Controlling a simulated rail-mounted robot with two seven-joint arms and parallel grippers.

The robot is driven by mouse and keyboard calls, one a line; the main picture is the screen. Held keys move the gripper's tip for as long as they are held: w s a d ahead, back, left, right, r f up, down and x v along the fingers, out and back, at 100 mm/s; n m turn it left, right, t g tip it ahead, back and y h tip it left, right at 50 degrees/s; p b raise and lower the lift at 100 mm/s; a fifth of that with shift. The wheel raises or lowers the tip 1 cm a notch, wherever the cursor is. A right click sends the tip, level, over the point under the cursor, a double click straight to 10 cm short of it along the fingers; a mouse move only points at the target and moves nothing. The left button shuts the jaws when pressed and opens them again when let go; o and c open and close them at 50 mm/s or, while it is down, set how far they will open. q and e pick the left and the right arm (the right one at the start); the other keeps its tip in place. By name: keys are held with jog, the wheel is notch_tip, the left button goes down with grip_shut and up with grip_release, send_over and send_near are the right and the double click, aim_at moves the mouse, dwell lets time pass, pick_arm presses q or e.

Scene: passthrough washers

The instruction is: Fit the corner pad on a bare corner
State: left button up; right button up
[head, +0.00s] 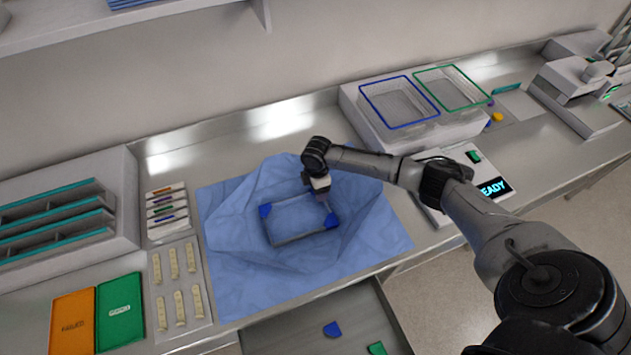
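A grey rectangular tray (303,236) lies on crumpled blue wrap. A blue corner pad (265,210) sits at its back left corner, and another blue pad (331,220) is at its front right corner. The front left corner shows no pad. The back right corner is partly hidden by my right gripper. My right gripper (327,206) points down over the tray's right side, close to the front right pad. I cannot tell whether it touches that pad or whether its fingers are open. My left gripper is out of view.
An open drawer below the front edge holds a blue pad (332,329) and a green pad (376,348). Wire baskets with blue (363,92) and green (418,75) rims stand at the back right. A rack (100,212) and orange and green booklets (120,312) are left.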

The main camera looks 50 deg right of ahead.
notch_tip(320, 180, up, 14)
jog(key=shift+w+d+p, duration=0.3)
jog(key=shift+f, duration=0.1)
